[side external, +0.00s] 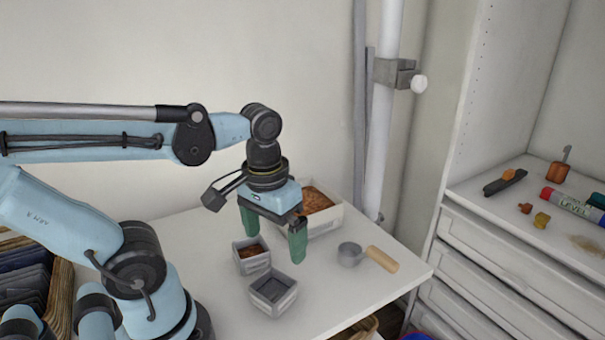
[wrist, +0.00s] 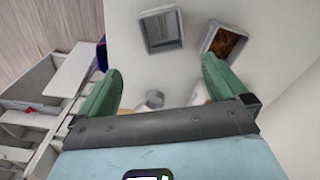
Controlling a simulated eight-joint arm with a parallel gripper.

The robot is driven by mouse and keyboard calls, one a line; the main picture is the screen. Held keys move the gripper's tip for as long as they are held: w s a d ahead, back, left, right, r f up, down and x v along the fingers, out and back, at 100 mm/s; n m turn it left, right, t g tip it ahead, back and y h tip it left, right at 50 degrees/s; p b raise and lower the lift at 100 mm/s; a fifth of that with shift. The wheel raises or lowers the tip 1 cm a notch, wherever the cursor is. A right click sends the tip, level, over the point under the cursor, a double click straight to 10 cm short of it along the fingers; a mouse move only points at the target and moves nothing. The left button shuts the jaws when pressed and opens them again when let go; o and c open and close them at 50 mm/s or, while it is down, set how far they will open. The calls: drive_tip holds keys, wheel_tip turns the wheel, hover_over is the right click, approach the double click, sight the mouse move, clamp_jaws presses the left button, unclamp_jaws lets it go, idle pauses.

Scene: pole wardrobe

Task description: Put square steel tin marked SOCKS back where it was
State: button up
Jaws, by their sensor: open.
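Two square grey tins stand on the white table. One tin (side external: 256,265) holds something brown and also shows in the wrist view (wrist: 208,38). The other tin (side external: 264,303) stands nearer the front edge and looks empty, with a grey inside; it shows in the wrist view (wrist: 146,35). I cannot read SOCKS on either. My gripper (side external: 272,232) is open and empty, pointing down above the table behind the tins. In the wrist view its green fingers (wrist: 162,70) are spread wide, with both tins beyond the tips.
A white box (side external: 325,222) with brown contents stands behind my gripper. A grey scoop (side external: 349,256) with a wooden handle (side external: 382,259) lies to the right. A wardrobe shelf (side external: 490,208) with small objects and drawers is at the right. Clear table lies between the tins and the scoop.

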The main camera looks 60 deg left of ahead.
drive_tip(key=w+m+t, duration=0.4)
drive_tip(key=w+t, duration=0.2)
drive_tip(key=w, duration=0.2)
drive_tip(key=shift+d+r+t, duration=0.3)
drive_tip(key=shift+d+r, duration=0.1)
